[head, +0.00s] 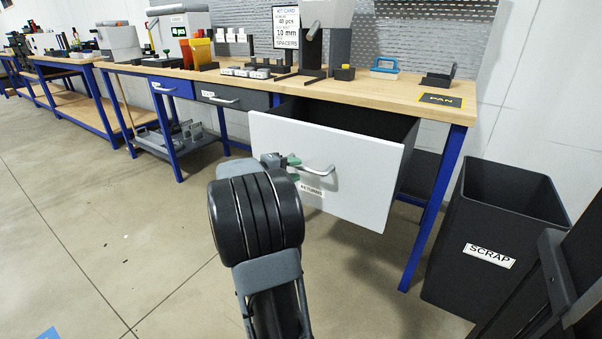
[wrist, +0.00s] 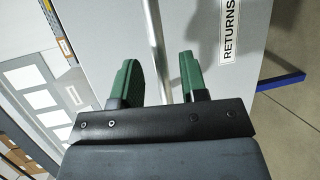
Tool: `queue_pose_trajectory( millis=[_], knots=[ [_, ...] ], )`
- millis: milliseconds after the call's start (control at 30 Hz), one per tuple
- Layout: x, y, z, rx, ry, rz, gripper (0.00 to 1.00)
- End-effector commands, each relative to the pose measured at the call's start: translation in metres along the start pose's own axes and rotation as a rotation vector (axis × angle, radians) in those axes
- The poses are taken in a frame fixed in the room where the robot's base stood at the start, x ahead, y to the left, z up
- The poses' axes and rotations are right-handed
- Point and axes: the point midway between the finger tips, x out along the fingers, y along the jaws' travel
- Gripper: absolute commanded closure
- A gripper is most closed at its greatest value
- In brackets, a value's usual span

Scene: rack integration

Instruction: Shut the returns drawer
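The returns drawer (head: 335,160) is pulled well out from under the workbench, with its dark inside showing. Its pale front has a metal bar handle (head: 318,169) and a RETURNS label (head: 311,190); the label (wrist: 229,30) also shows in the wrist view. My gripper (head: 293,169) is in front of the drawer at the left end of the handle. In the wrist view, my gripper's green fingers (wrist: 160,78) are apart, one on each side of the handle bar (wrist: 154,45). Neither finger visibly grips the bar.
The workbench top (head: 390,92) carries fixtures and a blue-handled tool (head: 384,66). A blue drawer (head: 172,87) and a dark drawer (head: 231,97) sit shut to the left. A black SCRAP bin (head: 497,220) stands at the right. The floor at the left is mostly clear.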

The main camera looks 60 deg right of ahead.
Motion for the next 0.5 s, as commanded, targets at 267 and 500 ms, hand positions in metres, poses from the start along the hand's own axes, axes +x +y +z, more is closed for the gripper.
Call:
queue_pose_trajectory(
  millis=[267,500],
  knots=[
    [0.026,-0.001,0.000,0.000,-0.002,0.000,0.60],
    [0.029,0.000,0.000,0.000,0.001,0.000,0.60]
  ],
)
